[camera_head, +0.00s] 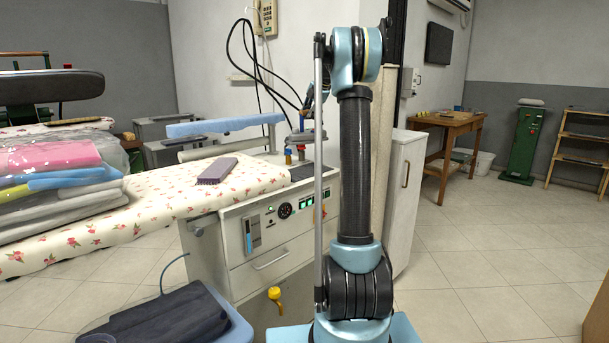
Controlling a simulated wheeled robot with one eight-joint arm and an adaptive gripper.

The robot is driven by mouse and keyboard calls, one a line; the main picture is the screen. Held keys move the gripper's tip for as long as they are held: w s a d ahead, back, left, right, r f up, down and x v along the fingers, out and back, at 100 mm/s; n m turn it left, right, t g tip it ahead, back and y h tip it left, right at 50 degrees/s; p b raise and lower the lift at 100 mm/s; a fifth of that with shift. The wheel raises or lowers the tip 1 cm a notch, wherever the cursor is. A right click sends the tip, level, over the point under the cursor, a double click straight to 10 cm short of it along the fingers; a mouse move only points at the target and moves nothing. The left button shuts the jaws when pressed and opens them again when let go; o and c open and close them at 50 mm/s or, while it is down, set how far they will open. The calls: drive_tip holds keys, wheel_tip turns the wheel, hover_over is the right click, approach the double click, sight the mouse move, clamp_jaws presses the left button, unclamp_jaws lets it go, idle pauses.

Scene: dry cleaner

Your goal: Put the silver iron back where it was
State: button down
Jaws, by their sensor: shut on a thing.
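The silver iron (300,137) shows small and grey at the far right end of the ironing board (150,205), above a dark pad (306,172). Black cables hang from the wall down towards it. My gripper (310,108) is at the iron's top, shut on it. My own upright arm hides the right side of the iron and much of the gripper. I cannot tell if the iron touches the pad.
A purple brush-like block (217,170) lies on the flowered board. Folded bagged clothes (55,170) are piled at the left. A blue sleeve board (222,125) stands behind. A blue basket (240,328) with dark cloth is at the front. Floor at right is free.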

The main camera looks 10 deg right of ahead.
hover_over(308, 139)
drive_tip(key=w, duration=0.2)
drive_tip(key=shift+s+a+f, duration=0.1)
drive_tip(key=shift+a+f, duration=0.05)
drive_tip(key=shift+f, duration=0.4)
drive_tip(key=shift+s+a+f, duration=0.1)
drive_tip(key=shift+f, duration=0.4)
drive_tip(key=shift+s+f, duration=0.15)
drive_tip(key=shift+f, duration=4.95)
drive_tip(key=c, duration=1.4)
unclamp_jaws()
drive_tip(key=shift+s+r, duration=0.1)
drive_tip(key=shift+s, duration=0.05)
